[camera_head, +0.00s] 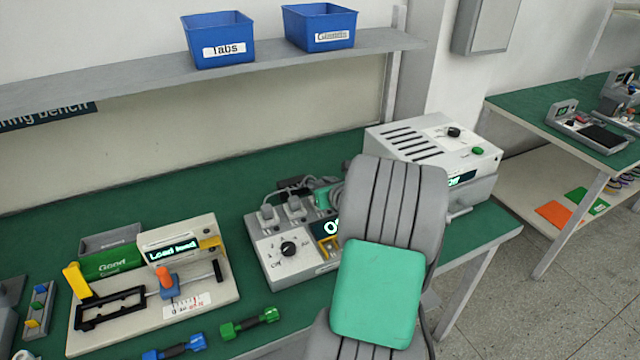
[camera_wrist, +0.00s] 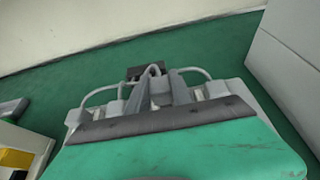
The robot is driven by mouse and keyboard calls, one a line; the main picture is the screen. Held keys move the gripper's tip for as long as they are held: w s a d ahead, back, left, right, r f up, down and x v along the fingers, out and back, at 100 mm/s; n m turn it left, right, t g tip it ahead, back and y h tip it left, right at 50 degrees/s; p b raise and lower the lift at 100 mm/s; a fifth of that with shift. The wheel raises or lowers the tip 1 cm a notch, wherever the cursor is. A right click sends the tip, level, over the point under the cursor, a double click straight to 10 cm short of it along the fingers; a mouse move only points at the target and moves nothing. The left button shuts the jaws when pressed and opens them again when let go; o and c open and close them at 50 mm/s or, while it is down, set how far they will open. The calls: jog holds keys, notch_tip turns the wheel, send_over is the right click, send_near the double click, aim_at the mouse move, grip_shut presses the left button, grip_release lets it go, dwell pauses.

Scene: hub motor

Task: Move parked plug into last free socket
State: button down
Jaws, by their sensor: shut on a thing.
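My gripper (camera_wrist: 158,80) is shut on a grey plug (camera_wrist: 157,91), held between its two grey fingers in the wrist view. A grey cable loops over the plug's top. Two other grey plugs with cables show in the head view, a left one (camera_head: 267,214) and a right one (camera_head: 294,206), in the back of the grey power box (camera_head: 275,262). The box has a black knob (camera_head: 288,248) and a lit display (camera_head: 331,227), partly covered by my arm. The sockets beneath the held plug are hidden, so I cannot tell whether it is seated.
A dark block (camera_wrist: 140,72) lies behind the fingers. A white device (camera_head: 415,140) stands close right of the power box. The load-test stand (camera_head: 195,245) is to the left, with dumbbell-shaped parts (camera_head: 250,323) in front. The shelf (camera_head: 130,80) bears blue bins.

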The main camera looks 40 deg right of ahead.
jog(key=shift+s+f, duration=0.1)
jog(key=shift+f, duration=0.25)
dwell(0.5)
jog(key=shift+p, duration=0.5)
jog(key=shift+f+b, duration=0.55)
jog(key=shift+f, duration=0.5)
dwell(0.4)
jog(key=c, duration=1.1)
grip_release()
jog(key=shift+o, duration=0.2)
jog(key=v, duration=0.7)
jog(key=shift+s+a+r, duration=0.15)
jog(key=shift+s, duration=0.2)
